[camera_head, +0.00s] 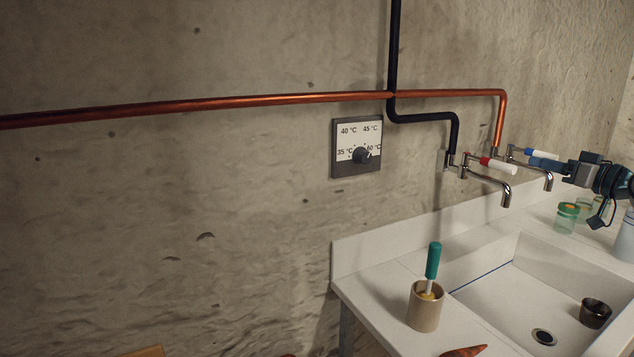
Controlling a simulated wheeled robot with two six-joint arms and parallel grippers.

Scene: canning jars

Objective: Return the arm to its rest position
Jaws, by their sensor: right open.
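My right arm comes in from the right edge. Its right gripper (546,163) is open and points left, at the end of the blue-marked tap handle (520,151) above the far right of the sink. Whether it touches the handle I cannot tell. I see nothing held between its fingers. My left gripper is out of view.
A red-marked tap (490,165) stands left of the gripper. Glass jars (566,218) stand on the counter below it. The white sink (510,300) holds a dark cup (595,313). A beige pot (425,308) with a green-handled tool (433,260) stands at the front left. A temperature dial (357,148) is on the wall.

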